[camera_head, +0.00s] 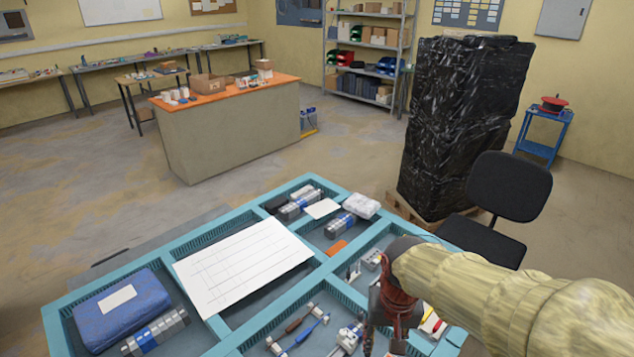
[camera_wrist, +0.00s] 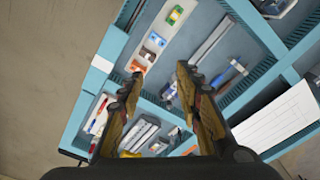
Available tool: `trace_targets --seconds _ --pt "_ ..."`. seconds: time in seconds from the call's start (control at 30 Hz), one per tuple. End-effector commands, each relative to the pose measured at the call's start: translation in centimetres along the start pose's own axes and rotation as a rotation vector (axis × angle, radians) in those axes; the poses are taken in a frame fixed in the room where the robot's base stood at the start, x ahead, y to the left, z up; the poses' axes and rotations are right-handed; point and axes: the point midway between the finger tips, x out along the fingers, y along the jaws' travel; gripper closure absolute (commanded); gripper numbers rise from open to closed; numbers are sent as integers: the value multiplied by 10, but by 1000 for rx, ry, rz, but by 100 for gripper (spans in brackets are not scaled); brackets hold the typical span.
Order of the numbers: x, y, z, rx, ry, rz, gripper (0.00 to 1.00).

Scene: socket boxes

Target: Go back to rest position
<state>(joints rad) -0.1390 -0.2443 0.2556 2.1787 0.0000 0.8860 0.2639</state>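My gripper (camera_wrist: 160,82) is open and empty in the wrist view, its two fingers spread apart above the blue compartment tray (camera_wrist: 113,45). In the head view my gripper (camera_head: 385,335) hangs over the right part of the tray (camera_head: 290,318), in front of some small parts. My sleeved arm reaches in from the right edge. The fingertips are hard to make out in the head view.
The tray holds a white sheet (camera_head: 240,268), a blue pouch (camera_head: 122,305), grey cylinders (camera_head: 157,332) and tools (camera_head: 298,322). A black chair (camera_head: 508,187) and a black-wrapped stack (camera_head: 455,125) stand behind the arm. Open floor lies left.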

Motion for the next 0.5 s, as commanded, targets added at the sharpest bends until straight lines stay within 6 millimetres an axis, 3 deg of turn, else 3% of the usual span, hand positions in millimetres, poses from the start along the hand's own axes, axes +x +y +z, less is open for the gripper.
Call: trace_targets --seconds 0.2,0.5 --pt "-31 25 41 -181 118 -13 66" --pt "-62 50 81 -166 309 -19 66"
